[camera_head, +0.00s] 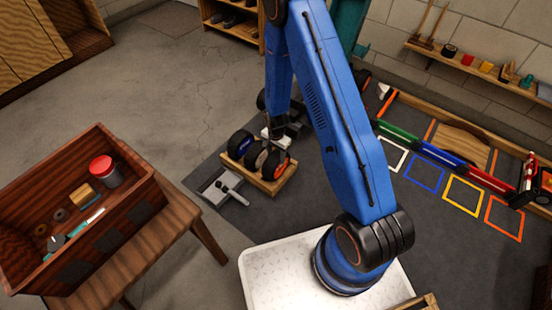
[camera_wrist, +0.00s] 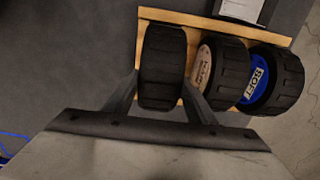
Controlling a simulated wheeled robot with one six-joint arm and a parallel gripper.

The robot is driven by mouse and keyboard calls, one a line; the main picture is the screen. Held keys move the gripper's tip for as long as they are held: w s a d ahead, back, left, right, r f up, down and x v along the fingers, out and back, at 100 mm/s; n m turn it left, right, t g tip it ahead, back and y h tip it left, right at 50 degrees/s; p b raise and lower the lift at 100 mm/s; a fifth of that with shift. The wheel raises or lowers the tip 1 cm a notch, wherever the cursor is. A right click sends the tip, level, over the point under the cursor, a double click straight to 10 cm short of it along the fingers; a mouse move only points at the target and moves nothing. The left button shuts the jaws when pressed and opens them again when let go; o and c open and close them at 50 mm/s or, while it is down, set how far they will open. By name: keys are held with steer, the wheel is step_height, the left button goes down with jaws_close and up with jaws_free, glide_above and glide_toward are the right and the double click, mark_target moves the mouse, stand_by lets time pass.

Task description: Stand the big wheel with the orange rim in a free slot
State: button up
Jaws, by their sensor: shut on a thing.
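The big wheel with the orange rim (camera_head: 281,168) is at the right end of the wooden wheel rack (camera_head: 271,187). My gripper (camera_wrist: 160,92) is shut on this wheel, one finger on each side of its black tyre (camera_wrist: 162,65). The wheel is upright, at or in the rack's end slot; I cannot tell whether it touches the bottom. Beside it stand a tan-rimmed wheel (camera_wrist: 222,72) and a blue-rimmed wheel (camera_wrist: 270,80); the blue one also shows in the head view (camera_head: 240,144). In the wrist view the orange rim is hidden.
A grey metal tool (camera_head: 222,187) lies close to the rack's left side. A wooden crate (camera_head: 150,200) with a red-lidded jar stands on a bench at the left. Coloured floor squares (camera_head: 424,173) lie at the right.

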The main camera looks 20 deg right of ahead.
steer(key=shift+f, duration=1.1)
steer(key=o, duration=1.4)
steer(key=shift+f, duration=0.1)
